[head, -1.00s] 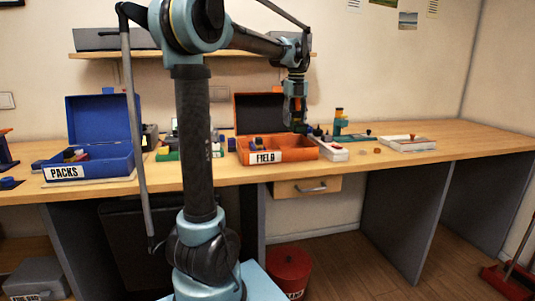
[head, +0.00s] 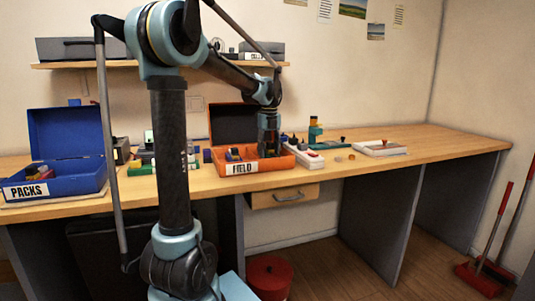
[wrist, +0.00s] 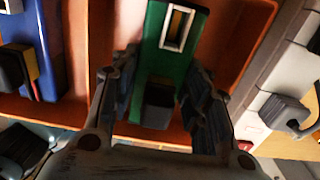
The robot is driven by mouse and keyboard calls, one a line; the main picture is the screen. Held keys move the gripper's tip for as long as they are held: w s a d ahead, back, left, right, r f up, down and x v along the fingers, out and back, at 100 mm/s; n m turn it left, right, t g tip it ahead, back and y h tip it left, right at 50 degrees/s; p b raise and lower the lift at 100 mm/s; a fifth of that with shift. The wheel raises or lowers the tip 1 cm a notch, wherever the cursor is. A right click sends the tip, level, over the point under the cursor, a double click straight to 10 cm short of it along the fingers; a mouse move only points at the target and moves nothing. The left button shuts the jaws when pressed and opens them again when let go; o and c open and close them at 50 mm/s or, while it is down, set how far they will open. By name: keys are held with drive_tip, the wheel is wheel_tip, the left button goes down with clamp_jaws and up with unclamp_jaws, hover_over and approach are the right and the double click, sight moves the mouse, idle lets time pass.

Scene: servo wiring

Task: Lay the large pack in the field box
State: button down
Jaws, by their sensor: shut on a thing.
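The orange field box (head: 283,164) stands on the bench with its lid open and a FIELD label on its front. My gripper (head: 268,152) reaches down into its right part. In the wrist view the fingers (wrist: 162,108) are shut on a green pack (wrist: 172,55), taken as the large pack, with a pale-framed slot and a dark grey block on it. The pack is inside the orange walls (wrist: 235,45); whether it touches the floor I cannot tell. The head view hides the pack behind the gripper.
A blue and yellow-black item (wrist: 35,55) lies in the box's left compartment. A white strip with plugs (head: 308,158) stands close by the box's right side. The blue PACKS box (head: 75,183) is open at the far left. A white tray (head: 382,148) lies farther right.

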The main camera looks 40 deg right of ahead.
drive_tip(key=shift+f, duration=0.35)
drive_tip(key=shift+f, duration=0.1)
drive_tip(key=c, duration=0.9)
unclamp_jaws()
wheel_tip(320, 180, up, 12)
drive_tip(key=shift+r, duration=0.1)
